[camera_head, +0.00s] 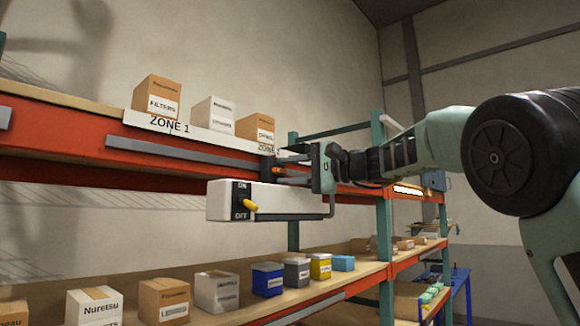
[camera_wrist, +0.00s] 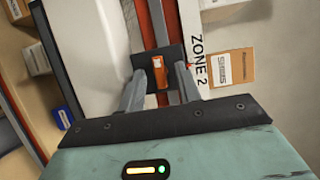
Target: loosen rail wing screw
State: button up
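The wing screw, a small orange piece (camera_wrist: 158,73), sits on a black carriage block (camera_wrist: 140,60) on the grey rail (camera_head: 190,153). The rail runs along the orange shelf beam. In the wrist view my gripper (camera_wrist: 161,70) has its two grey fingers on either side of the screw, with a gap visible on each side. The gripper looks open around the screw and not touching it. In the head view my gripper (camera_head: 283,169) reaches the carriage from the right; its body partly hides the carriage and screw.
A white console box (camera_head: 285,201) with a yellow lever (camera_head: 250,206) and ON/OFF marks hangs just below my gripper. Cartons (camera_head: 157,95) stand above on the shelf, behind ZONE signs (camera_head: 170,124). Several boxes line the lower shelf (camera_head: 300,297). A green upright (camera_head: 385,240) stands right.

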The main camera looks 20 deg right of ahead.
grip_shut()
